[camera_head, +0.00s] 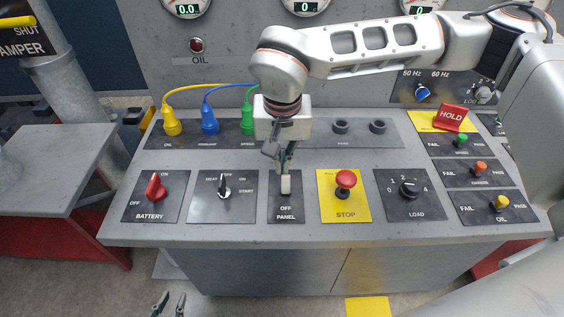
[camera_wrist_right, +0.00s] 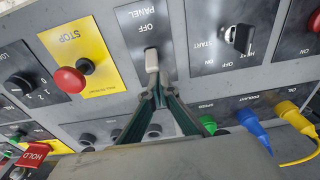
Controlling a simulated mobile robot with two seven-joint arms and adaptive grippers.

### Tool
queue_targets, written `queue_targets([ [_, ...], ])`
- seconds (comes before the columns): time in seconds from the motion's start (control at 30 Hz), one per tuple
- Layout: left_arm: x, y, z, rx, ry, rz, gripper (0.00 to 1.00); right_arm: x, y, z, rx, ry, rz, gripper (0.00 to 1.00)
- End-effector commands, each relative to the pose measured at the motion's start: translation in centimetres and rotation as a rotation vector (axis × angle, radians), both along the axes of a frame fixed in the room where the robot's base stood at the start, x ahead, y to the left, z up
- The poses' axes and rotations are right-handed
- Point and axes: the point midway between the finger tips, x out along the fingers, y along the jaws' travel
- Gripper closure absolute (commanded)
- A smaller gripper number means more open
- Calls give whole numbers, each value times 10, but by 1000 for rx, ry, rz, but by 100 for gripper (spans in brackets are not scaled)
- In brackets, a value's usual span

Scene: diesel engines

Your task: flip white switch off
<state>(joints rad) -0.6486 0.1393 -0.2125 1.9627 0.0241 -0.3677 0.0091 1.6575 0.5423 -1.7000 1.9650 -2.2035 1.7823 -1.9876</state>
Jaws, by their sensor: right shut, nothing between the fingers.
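The white switch (camera_head: 285,184) is a small white lever on the dark PANEL plate (camera_head: 287,216), above the word OFF. In the right wrist view the white switch (camera_wrist_right: 152,60) stands out from its slot on the side towards my gripper. My right gripper (camera_head: 285,167) is directly behind the switch in the head view. In the wrist view its dark green fingers (camera_wrist_right: 157,93) come together at the lever's end, with nothing between them. Whether they touch the lever is unclear. My left gripper (camera_head: 170,303) shows two separated fingertips at the bottom edge, below the console and empty.
A red STOP button (camera_head: 346,179) on a yellow plate is right of the switch. A black key switch (camera_head: 224,187) and a red battery knob (camera_head: 155,187) are left. Yellow, blue and green plugs (camera_head: 210,122) with cables stand behind. A red HOLD sign (camera_head: 451,116) is at right.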

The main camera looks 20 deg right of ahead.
Motion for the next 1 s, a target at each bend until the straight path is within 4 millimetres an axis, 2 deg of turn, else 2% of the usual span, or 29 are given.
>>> queue_targets([
  [0.07,-1,0,-6,0,2,-1,76,-5,1,0,-17,-53,8,100],
  [0.4,-3,0,-20,1,9,0,76,-24,7,4,-16,-51,2,100],
  [0.67,-3,0,-17,1,8,0,76,-24,7,6,-15,-50,0,100],
  [1.0,0,0,-5,0,0,0,76,-23,7,20,-15,-52,1,100],
])
